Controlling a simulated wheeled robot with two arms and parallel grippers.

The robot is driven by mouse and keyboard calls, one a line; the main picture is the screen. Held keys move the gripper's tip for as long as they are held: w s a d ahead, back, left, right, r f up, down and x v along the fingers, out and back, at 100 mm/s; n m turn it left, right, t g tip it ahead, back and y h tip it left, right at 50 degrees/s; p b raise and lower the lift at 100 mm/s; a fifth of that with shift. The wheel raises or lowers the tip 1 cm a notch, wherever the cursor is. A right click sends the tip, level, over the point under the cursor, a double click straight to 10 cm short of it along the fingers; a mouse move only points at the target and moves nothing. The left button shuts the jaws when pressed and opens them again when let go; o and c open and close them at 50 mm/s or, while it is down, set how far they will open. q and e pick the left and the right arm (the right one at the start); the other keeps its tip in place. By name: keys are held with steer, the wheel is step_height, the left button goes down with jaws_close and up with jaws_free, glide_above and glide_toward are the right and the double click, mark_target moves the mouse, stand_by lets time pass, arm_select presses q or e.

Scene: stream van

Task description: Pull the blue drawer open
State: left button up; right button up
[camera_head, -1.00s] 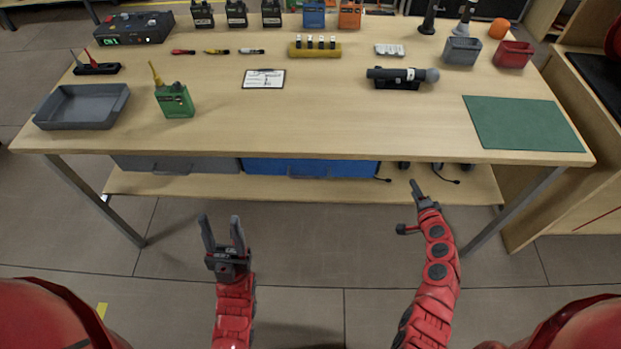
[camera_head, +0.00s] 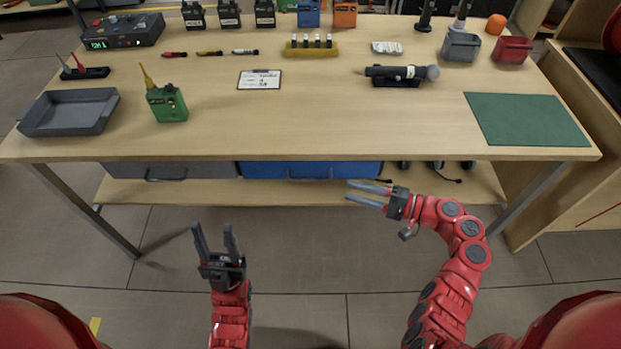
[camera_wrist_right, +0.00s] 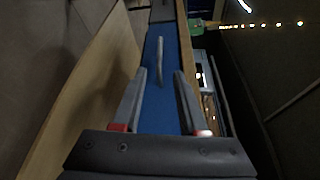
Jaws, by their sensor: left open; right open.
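The blue drawer (camera_head: 270,170) is under the tabletop, beside a grey drawer on its left. It appears shut. Its bar handle (camera_head: 310,176) runs along its front. In the right wrist view the blue front (camera_wrist_right: 161,115) and the handle (camera_wrist_right: 160,62) lie ahead, between and beyond the fingertips. My right gripper (camera_head: 368,191) is open and empty, in front of the drawer to the right of the handle, fingers pointing left; its fingers also show in the wrist view (camera_wrist_right: 159,78). My left gripper (camera_head: 214,228) is open and empty, low in front of the table.
Table legs stand at both sides. A lower shelf (camera_head: 220,192) lies beneath the drawers. The floor in front is clear.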

mark_target(311, 179)
steer(key=x, duration=1.2)
steer(key=shift+w+a, duration=0.1)
steer(key=shift+a, duration=0.05)
jaws_close()
steer(key=shift+f, duration=0.1)
stand_by(0.7)
